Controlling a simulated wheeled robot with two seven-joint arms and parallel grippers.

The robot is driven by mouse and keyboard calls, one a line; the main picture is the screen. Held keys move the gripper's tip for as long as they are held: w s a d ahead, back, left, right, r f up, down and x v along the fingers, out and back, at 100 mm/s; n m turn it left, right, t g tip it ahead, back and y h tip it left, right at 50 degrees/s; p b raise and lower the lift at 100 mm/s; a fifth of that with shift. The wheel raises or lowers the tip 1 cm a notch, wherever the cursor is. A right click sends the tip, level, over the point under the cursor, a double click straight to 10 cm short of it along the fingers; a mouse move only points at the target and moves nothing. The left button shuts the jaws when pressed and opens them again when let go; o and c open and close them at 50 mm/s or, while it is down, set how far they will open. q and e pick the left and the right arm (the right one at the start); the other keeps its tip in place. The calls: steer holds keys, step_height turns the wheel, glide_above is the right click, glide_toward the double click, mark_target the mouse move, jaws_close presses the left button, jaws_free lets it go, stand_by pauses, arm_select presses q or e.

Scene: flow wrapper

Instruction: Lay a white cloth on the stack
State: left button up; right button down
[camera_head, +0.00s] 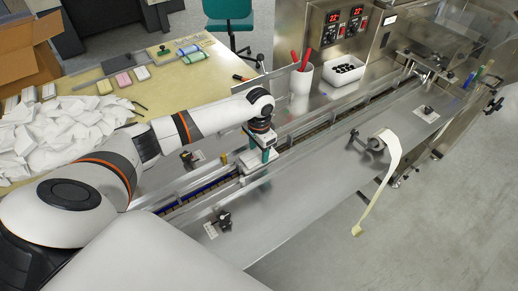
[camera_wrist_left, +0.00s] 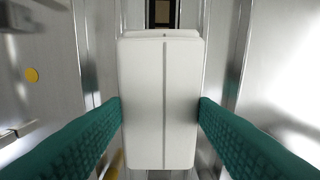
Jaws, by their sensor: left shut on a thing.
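My left gripper (camera_head: 258,153) reaches down over the conveyor channel of the machine, with its green fingers on either side of a white folded cloth. The white cloth (camera_head: 246,160) shows low between the fingers, at the channel. In the left wrist view the cloth (camera_wrist_left: 163,100) lies flat between the two green fingertips (camera_wrist_left: 160,112), with a lengthwise line down its middle. A further white edge (camera_wrist_left: 160,33) shows at its far end; I cannot tell whether it is a stack underneath. My right gripper is not in view.
A large pile of white cloths (camera_head: 65,130) lies on the table (camera_head: 190,85) at left. Metal rails (camera_head: 310,130) run along the channel. A white cup with red-handled tools (camera_head: 301,78) and a white bin (camera_head: 344,72) stand behind it. A tape roll holder (camera_head: 376,143) stands at right.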

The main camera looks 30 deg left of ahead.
arm_select(q)
steer(key=shift+f, duration=0.15)
steer(key=o, duration=1)
step_height(320, 180, up, 12)
steer(key=shift+b, duration=0.65)
